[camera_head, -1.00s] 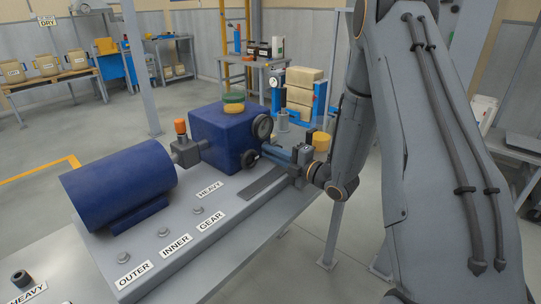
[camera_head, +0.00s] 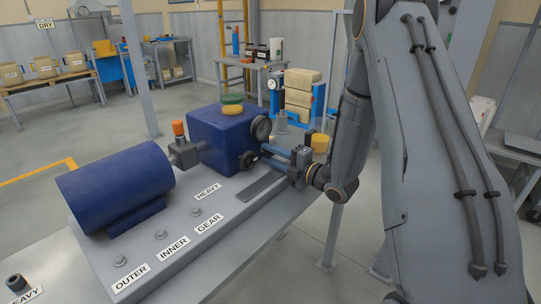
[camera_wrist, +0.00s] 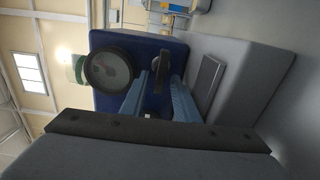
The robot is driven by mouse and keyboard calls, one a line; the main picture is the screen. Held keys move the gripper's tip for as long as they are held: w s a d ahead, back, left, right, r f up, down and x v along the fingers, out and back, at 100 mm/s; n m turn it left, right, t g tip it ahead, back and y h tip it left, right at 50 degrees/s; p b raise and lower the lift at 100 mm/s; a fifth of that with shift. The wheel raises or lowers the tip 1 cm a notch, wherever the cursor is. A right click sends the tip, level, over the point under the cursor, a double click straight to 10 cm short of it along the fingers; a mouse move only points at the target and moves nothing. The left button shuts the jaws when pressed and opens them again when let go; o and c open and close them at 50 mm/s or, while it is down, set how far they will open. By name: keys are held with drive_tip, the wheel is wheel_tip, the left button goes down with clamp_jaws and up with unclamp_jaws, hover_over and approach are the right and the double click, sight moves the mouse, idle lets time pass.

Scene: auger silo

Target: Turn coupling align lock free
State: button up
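The blue gearbox (camera_head: 222,140) stands on the grey base plate, with a dark knob (camera_head: 248,160) low on its front and a round gauge (camera_head: 262,129) above it. The grey coupling (camera_head: 184,154) sits between the blue motor (camera_head: 115,187) and the gearbox. An orange-capped part (camera_head: 179,128) stands upright above it. My gripper (camera_head: 262,155) reaches towards the gearbox front from the right. In the wrist view its two blue fingers (camera_wrist: 159,82) are apart, with the dark knob (camera_wrist: 161,68) showing between their tips. I cannot tell whether they touch it.
Labels HEAVY, OUTER, INNER and GEAR (camera_head: 208,223) lie along the plate beside several bolts. A dark flat bar (camera_head: 264,185) lies below my gripper. A yellow-and-green cup (camera_head: 232,103) sits on the gearbox. Shelves and a rack of sacks (camera_head: 303,95) stand behind.

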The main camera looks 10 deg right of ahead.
drive_tip(key=b+v, duration=0.1)
drive_tip(key=v, duration=0.6)
drive_tip(key=shift+s+d, duration=0.25)
drive_tip(key=shift+s, duration=0.05)
drive_tip(key=shift+s, duration=0.1)
